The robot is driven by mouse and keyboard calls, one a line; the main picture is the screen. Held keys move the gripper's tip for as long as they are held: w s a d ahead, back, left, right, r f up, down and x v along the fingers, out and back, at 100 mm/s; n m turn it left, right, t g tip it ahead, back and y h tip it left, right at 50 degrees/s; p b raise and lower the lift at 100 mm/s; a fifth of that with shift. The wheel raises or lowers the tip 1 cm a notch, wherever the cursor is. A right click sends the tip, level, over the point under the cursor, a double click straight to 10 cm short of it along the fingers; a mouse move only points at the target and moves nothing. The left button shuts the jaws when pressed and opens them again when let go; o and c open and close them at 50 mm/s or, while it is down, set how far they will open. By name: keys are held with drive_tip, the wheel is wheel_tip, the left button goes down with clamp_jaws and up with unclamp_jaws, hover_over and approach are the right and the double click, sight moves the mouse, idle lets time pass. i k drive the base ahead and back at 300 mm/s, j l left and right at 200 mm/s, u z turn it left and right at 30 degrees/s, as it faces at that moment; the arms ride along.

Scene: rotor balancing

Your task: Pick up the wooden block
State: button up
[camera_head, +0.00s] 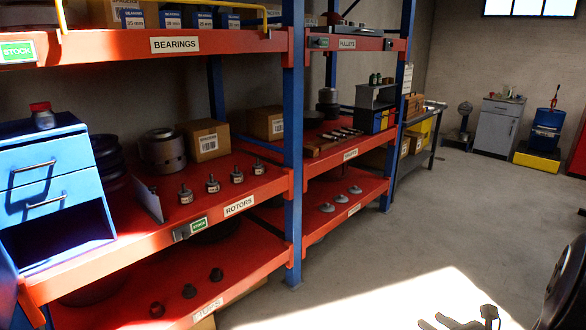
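I cannot make out a plain wooden block for certain. A brown, wood-coloured strip (318,148) lies on the middle shelf of the right bay, beside a row of small silver pieces. A small wood-coloured box (414,104) stands on the bench past the shelving. My gripper cannot be made out in this view. Grey shapes cross the sunlit floor at the bottom edge, and I cannot tell whether they are shadow or part of something.
Red and blue shelving (293,150) fills the left, holding rotors (212,184), cardboard boxes (202,141) and a blue drawer cabinet (45,165). A grey cabinet (497,124) and blue drum (547,128) stand at the back. The middle floor is clear. A dark curved object (568,295) is at lower right.

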sight(310, 151)
drive_tip(key=i+z, duration=0.1)
drive_tip(key=i, duration=0.65)
drive_tip(key=i+j+z, duration=0.15)
drive_tip(key=i, duration=0.6)
drive_tip(key=i+j+z, duration=0.1)
drive_tip(key=i, duration=0.6)
drive_tip(key=i+u, duration=0.25)
drive_tip(key=i, duration=0.2)
drive_tip(key=i+l+u, duration=0.2)
drive_tip(key=i, duration=0.25)
drive_tip(key=i+l+u, duration=0.25)
drive_tip(key=i, duration=0.2)
drive_tip(key=i+u, duration=0.25)
drive_tip(key=u, duration=0.25)
